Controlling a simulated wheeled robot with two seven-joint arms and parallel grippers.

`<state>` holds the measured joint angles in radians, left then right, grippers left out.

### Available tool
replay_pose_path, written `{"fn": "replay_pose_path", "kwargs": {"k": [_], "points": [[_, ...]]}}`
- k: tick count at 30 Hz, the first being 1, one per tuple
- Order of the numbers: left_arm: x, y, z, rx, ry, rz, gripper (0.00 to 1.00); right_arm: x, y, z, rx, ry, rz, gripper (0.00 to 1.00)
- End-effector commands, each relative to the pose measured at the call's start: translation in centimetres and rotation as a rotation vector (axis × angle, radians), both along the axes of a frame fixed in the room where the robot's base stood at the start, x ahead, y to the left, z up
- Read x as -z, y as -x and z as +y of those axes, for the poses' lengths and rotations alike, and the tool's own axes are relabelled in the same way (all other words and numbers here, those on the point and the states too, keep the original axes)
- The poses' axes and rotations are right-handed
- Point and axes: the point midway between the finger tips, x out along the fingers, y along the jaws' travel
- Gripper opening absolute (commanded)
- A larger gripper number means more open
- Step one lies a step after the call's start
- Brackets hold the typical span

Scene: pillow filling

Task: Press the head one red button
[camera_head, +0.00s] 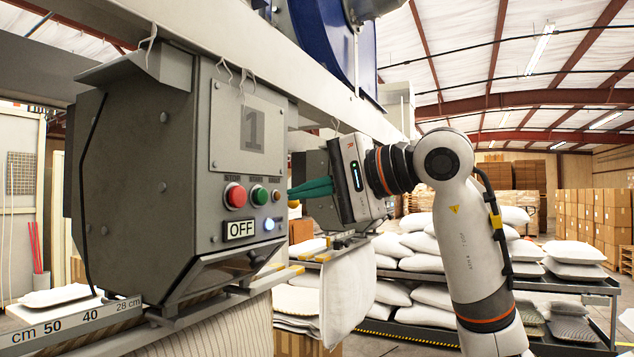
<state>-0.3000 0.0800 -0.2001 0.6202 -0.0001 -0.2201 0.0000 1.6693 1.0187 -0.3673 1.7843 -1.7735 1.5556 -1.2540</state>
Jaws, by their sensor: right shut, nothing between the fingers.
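The head one machine (140,170) is a grey box with a plate marked 1 on its front. Its red button (235,195) is at the left of the button row, beside a green button (259,195) and a small orange one (277,195). Below them are an OFF sign (240,229) and a lit white lamp (268,224). My right gripper (291,191) comes in from the right with its dark green fingers shut and empty. The fingertips point left at the button row, near the orange button and apart from the red one. Whether they touch the panel, I cannot tell. My left gripper is not in view.
A second grey head (310,165) stands behind my right gripper, with a white pillow (348,290) hanging beneath it. A striped fabric (215,330) hangs under head one. A ruler rail (70,322) runs at lower left. Racks of pillows (425,265) and stacked boxes (598,215) fill the background.

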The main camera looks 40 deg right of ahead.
Motion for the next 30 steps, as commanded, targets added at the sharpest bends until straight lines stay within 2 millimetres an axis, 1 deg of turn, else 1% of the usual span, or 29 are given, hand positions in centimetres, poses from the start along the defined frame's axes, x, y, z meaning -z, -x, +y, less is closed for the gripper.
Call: {"fn": "replay_pose_path", "kwargs": {"k": [1, 6, 8, 9, 12, 18, 30], "points": [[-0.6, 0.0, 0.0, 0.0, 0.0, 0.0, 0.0, 0.1, -1.2, 0.5, -0.003, 0.001, 0.006, 0.0], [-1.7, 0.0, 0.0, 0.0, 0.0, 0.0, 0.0, 0.8, -4.5, 1.6, -0.003, 0.001, 0.004, 0.0], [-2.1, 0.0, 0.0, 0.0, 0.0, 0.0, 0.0, 0.9, -5.5, 2.0, -0.004, 0.001, 0.004, 0.0], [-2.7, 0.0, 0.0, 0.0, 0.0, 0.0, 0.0, 0.6, -6.2, 2.2, -0.003, -0.001, 0.002, 0.0], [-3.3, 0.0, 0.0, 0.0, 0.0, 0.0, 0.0, 0.6, -7.4, 2.7, -0.002, -0.001, 0.002, 0.0], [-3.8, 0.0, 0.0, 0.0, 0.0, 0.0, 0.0, 0.6, -8.6, 3.1, -0.001, 0.001, 0.0, 0.0], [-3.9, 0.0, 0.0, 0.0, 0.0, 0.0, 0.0, 0.6, -8.8, 3.1, 0.0, 0.001, 0.0, 0.0]]}}
